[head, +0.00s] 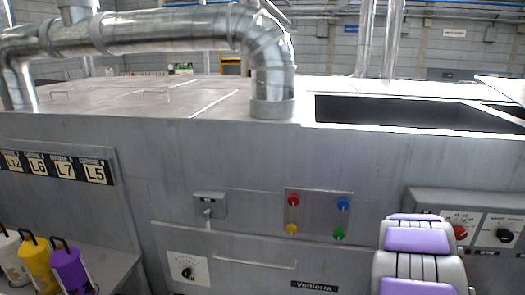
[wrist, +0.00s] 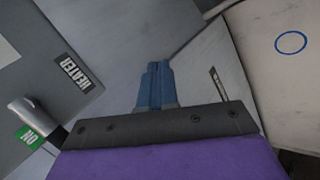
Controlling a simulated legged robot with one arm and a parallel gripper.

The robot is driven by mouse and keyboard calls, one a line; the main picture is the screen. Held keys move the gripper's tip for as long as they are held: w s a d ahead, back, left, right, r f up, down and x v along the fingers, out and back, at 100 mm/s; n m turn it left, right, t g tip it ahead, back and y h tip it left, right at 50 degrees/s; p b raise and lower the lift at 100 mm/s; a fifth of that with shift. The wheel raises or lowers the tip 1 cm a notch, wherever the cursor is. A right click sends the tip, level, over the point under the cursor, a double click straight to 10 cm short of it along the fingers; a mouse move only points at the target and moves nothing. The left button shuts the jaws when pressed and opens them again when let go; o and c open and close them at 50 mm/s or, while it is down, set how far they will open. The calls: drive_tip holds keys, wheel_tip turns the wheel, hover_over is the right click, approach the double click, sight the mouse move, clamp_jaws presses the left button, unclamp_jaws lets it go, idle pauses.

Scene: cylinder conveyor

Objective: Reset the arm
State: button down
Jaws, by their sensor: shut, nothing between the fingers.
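My gripper (wrist: 157,68) shows in the wrist view as two blue fingers shut against each other, with nothing between them. It points toward a grey surface, apart from the panels around it. In the head view a purple and grey part of my arm rises at the lower right, and my gripper cannot be made out there.
A large grey machine (head: 130,150) fills the head view, with a panel of coloured buttons (head: 318,216) and a dial (head: 187,271). Yellow (head: 36,262) and purple (head: 70,270) cylinders with handles stand lower left. The wrist view shows a HEATER label (wrist: 75,73) and a green ON label (wrist: 29,137).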

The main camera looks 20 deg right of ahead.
drive_tip(key=s+a+r+m+g, duration=0.1)
drive_tip(key=s+a+r+m, duration=0.15)
drive_tip(key=a+r, duration=0.5)
drive_tip(key=s+a+r+m+g, duration=0.1)
drive_tip(key=a+r+m+g, duration=0.2)
drive_tip(key=a, duration=0.7)
drive_tip(key=s+a+g+y, duration=0.1)
drive_tip(key=s+a+y, duration=0.1)
drive_tip(key=s+a, duration=0.5)
drive_tip(key=s+a+g+y+b, duration=0.1)
drive_tip(key=s+a, duration=0.6)
drive_tip(key=a, duration=0.7)
drive_tip(key=s+a+y+b, duration=0.1)
drive_tip(key=s+a+y, duration=0.2)
drive_tip(key=s+a, duration=0.3)
drive_tip(key=a+m, duration=0.1)
drive_tip(key=a, duration=0.3)
drive_tip(key=shift+s+a+g, duration=0.4)
